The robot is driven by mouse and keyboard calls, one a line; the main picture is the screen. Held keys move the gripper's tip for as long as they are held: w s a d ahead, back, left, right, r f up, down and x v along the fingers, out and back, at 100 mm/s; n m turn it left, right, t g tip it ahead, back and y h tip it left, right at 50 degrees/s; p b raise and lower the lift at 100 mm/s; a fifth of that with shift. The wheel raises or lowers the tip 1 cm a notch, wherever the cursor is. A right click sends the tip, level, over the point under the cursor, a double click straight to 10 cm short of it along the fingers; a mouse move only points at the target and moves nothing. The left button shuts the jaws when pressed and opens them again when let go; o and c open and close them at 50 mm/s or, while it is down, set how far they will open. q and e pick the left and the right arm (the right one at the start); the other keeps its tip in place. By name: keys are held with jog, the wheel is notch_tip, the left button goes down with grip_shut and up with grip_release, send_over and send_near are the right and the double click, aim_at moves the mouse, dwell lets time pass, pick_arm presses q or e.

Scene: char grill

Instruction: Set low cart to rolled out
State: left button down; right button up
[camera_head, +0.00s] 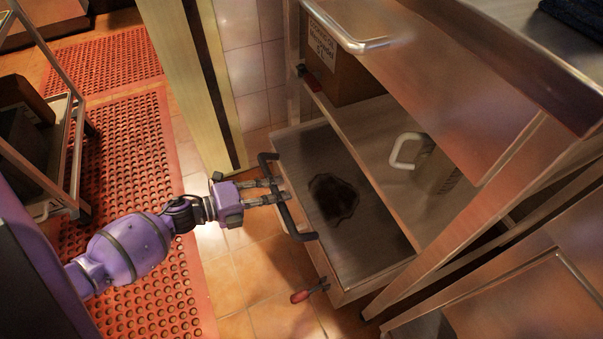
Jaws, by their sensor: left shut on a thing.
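The low cart (376,262) is a flat metal tray low down under the steel counter. It has a dark stain on its bed. Its front end, with a black bar handle (294,221), faces left toward my arm. My purple left gripper (277,190) reaches in from the left and is shut on the middle of the handle. Part of the cart's far side is hidden behind the shelf above it. My right gripper is not in view.
A shelf above the cart holds a cardboard box (341,68) and a container with a white handle (407,151). A red-handled latch (305,294) sticks out at the cart's near corner. Open tiled floor (240,285) and red perforated mats (122,135) lie left. A pale post (182,75) stands behind my gripper.

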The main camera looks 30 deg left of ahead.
pick_arm(q)
jog(key=f+v, duration=0.2)
jog(key=v, duration=1.2)
jog(key=s+f+b+v, duration=0.1)
jog(key=f+v, duration=0.2)
jog(key=v, duration=1.1)
jog(key=shift+a+f, duration=0.15)
jog(key=shift+a, duration=0.05)
jog(key=c, duration=1.6)
grip_release()
jog(key=shift+w, duration=0.1)
jog(key=shift+c, duration=0.2)
jog(key=v, duration=1.2)
